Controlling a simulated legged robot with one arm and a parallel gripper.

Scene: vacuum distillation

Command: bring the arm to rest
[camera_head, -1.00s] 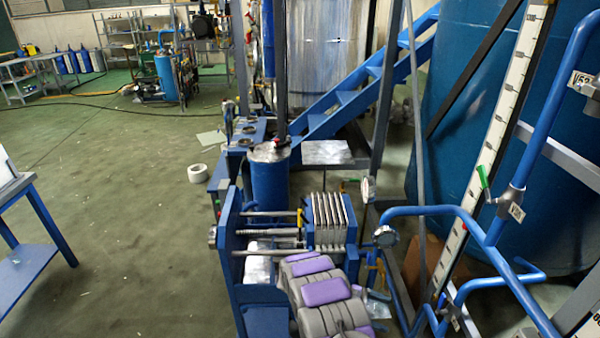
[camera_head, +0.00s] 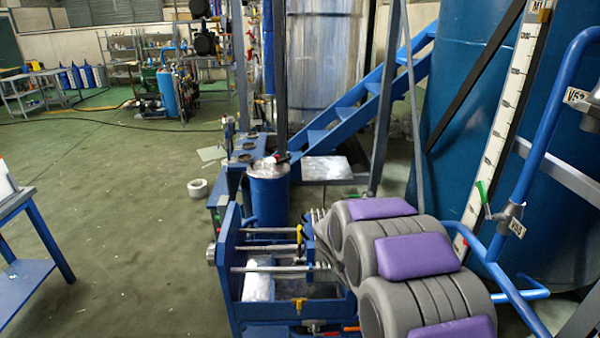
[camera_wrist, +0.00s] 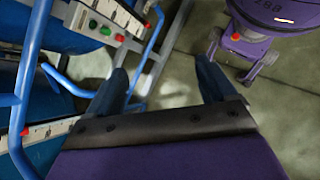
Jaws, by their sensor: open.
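My arm (camera_head: 410,255), grey with purple pads, rises from the bottom right of the head view. It stands in front of the filter press (camera_head: 270,255) and hides its right part and some blue pipe. My gripper is not visible in the head view. In the wrist view my gripper (camera_wrist: 165,85) has its two dark fingers spread wide apart, with nothing between them but the blurred floor behind. A purple and dark part of my body (camera_wrist: 270,30) shows at the upper right of the wrist view.
Blue pipes with a green-handled valve (camera_head: 485,197) and a large blue tank (camera_head: 490,110) stand close on the right. In the wrist view, a panel with red and green buttons (camera_wrist: 105,25) and blue pipes lie at the left. Open green floor (camera_head: 110,220) lies left.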

